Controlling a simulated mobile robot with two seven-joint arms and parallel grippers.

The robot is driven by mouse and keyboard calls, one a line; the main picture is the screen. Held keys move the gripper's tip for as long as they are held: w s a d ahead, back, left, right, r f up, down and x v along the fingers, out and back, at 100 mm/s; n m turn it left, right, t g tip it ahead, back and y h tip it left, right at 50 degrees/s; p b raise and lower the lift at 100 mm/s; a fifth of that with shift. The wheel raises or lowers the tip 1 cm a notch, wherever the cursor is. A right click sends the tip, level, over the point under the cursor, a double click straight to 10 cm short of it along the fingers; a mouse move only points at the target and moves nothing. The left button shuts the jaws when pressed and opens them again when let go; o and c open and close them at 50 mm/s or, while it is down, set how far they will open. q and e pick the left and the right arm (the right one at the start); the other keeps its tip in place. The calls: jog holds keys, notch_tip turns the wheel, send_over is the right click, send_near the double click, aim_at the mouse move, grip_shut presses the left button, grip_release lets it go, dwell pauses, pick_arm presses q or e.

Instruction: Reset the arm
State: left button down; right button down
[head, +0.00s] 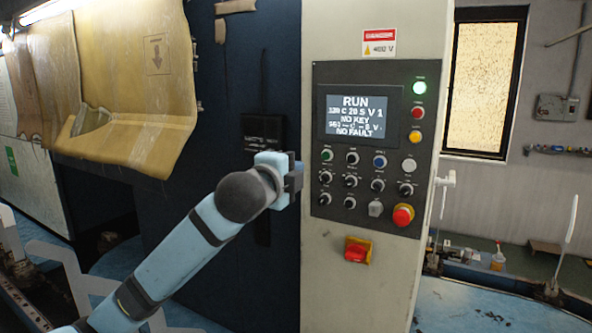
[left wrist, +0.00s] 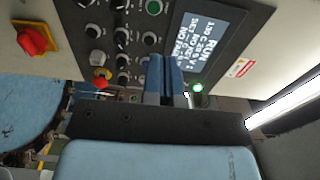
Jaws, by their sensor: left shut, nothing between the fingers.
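My left arm (head: 165,262) reaches in from the lower left of the head view. Its gripper (head: 296,176) is at the left edge of the control cabinet, beside the dark control panel (head: 342,222). In the left wrist view the two blue fingers (left wrist: 166,80) are together with nothing between them, and the panel lies beyond them. The panel's screen (head: 355,115) reads RUN, NO KEY and NO FAULT. Knobs and buttons sit below it, with a red emergency button (head: 403,215) at the lower right. I cannot tell whether the fingers touch the panel. My right gripper is not in view.
A red and yellow rotary switch (head: 358,250) is below the panel; it also shows in the left wrist view (left wrist: 35,39). A lit green lamp (head: 419,88) is at the panel's upper right. A window (head: 486,85) is at the right.

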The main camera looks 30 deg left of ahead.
pick_arm(q)
jog(key=shift+w, duration=0.1)
dwell(0.3)
jog(key=s+d+f+n+g+h, duration=0.1)
jog(key=d+f+n, duration=0.1)
jog(key=f, duration=0.9)
jog(key=s+d+f+n+g+h, duration=0.1)
jog(key=s+d+f+n+g, duration=0.15)
jog(key=f, duration=0.85)
jog(key=d+f+n+g+h, duration=0.1)
jog(key=d+f+h, duration=0.15)
jog(key=f, duration=0.85)
jog(key=s+d+f+n+g, duration=0.1)
jog(key=s+d+f+n, duration=0.2)
jog(key=s+f, duration=0.9)
jog(key=s+d+f+n+g, duration=0.1)
jog(key=s+d+f+n, duration=0.2)
jog(key=s+f, duration=1)
jog(key=n, duration=0.3)
jog(key=shift+s+d+f+g, duration=0.15)
jog(key=shift+d+f+g, duration=0.1)
jog(key=shift+d+g, duration=0.1)
jog(key=shift+y, duration=0.25)
